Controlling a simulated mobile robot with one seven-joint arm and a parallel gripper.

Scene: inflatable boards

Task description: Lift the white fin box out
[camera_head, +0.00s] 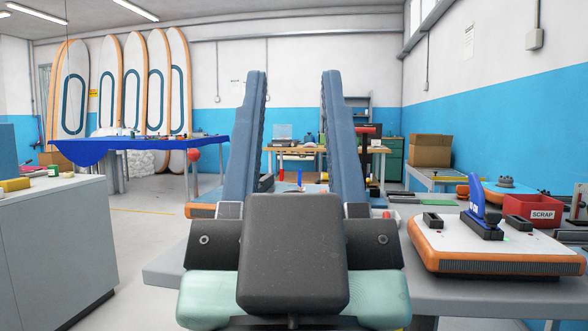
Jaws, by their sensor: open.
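My gripper (293,80) is large in the middle of the view, its two long blue-grey fingers spread wide apart. It is open, and I see nothing held between the fingers. At the right, a white board piece (455,236) with an orange edge lies on a grey bench. A blue fin (478,200) stands up from a dark base on it, with a black block on either side. I cannot make out a white fin box. The gripper is to the left of the board piece, apart from it. My gripper hides part of the bench behind it.
A red bin marked SCRAP (532,207) stands behind the board piece. Cardboard boxes (430,150) are farther back. A grey cabinet (55,250) is at the left, and a blue-draped table (135,146) stands beyond it. Open floor lies between the cabinet and the bench.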

